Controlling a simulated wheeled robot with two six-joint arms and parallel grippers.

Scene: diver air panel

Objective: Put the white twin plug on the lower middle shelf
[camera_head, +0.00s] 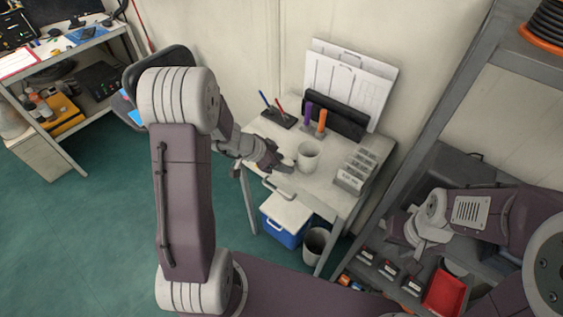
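I cannot make out the white twin plug for certain. A pale shape (432,230) shows at my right gripper (412,238), and I cannot tell whether it is the plug or part of the gripper. My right gripper is in front of the metal rack at the right, above its lower shelf, partly in shadow; its fingers do not show clearly. My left gripper (277,165) is by the left edge of the small table, beside the white mug (308,157), with no object clearly visible in it. Which shelf is the lower middle one is not clear from this view.
The rack's grey post (430,105) slants across the right side. A red tray (443,291) and several small labelled items (388,268) sit low in the rack. The small table (327,185) holds pens, markers and label blocks. A blue cooler (283,230) and bin (318,244) stand below.

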